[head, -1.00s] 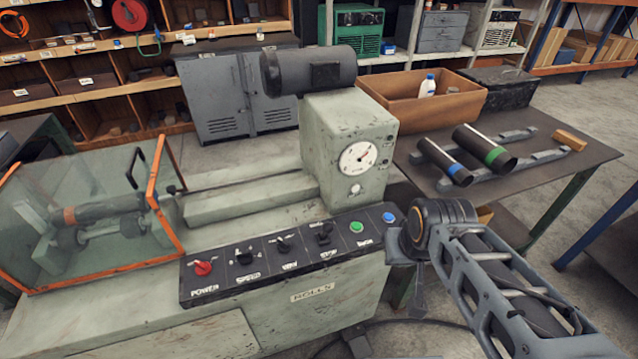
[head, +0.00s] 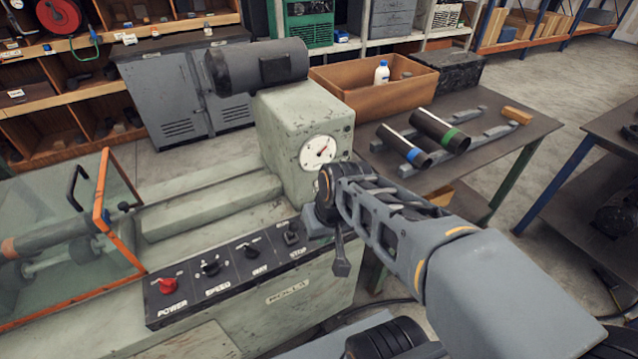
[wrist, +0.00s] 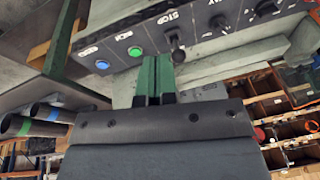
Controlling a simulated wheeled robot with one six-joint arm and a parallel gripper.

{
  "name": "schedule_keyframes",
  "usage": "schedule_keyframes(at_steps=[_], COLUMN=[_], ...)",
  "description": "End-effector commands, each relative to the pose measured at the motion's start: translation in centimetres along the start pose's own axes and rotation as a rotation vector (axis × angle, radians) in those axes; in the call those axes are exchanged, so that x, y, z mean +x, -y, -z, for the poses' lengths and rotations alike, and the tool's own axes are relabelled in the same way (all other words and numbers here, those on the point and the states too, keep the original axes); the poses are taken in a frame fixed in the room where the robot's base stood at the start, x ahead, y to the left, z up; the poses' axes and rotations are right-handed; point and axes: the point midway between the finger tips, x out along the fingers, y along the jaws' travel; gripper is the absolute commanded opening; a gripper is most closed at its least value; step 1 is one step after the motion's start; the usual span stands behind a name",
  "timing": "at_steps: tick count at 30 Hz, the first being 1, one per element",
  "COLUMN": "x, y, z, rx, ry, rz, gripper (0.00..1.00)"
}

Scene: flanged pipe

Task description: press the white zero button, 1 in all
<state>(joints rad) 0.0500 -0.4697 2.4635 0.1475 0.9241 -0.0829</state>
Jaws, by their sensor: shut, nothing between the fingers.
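The white zero button is hidden in the head view, where my arm covers the area just below the round dial gauge (head: 318,150). It is not visible in the wrist view either. My gripper (wrist: 157,60) is shut and empty, its green fingertips together. In the wrist view the fingers overlap the edge of the black control panel (head: 222,272), near the green button (wrist: 136,51); I cannot tell the gap. The blue button (wrist: 102,64) is beside it. In the head view my wrist is in front of the gauge housing (head: 285,125), covering the panel's right end.
The panel carries a red power knob (head: 167,286) and several black switches. A glass guard with an orange frame (head: 103,210) stands at the left.

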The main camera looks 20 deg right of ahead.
Motion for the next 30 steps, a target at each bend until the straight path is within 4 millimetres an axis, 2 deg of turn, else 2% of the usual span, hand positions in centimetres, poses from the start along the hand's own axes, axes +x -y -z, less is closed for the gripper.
schedule_keyframes(at_steps=[4,8,11,16,24,30], x=[2.2,4.7,6.8,10.2,14.4,15.5], y=[-0.1,-0.8,-2.2,-5.9,-11.4,-12.9], z=[2.1,4.8,7.0,10.1,11.9,12.1], rx=[0.158,0.335,0.481,0.712,0.955,1.016], ry=[0.146,0.207,0.203,0.118,-0.046,-0.098], rz=[0.193,0.41,0.568,0.774,0.918,0.941], gripper=[0.0,0.0,0.0,0.0,0.0,0.0])
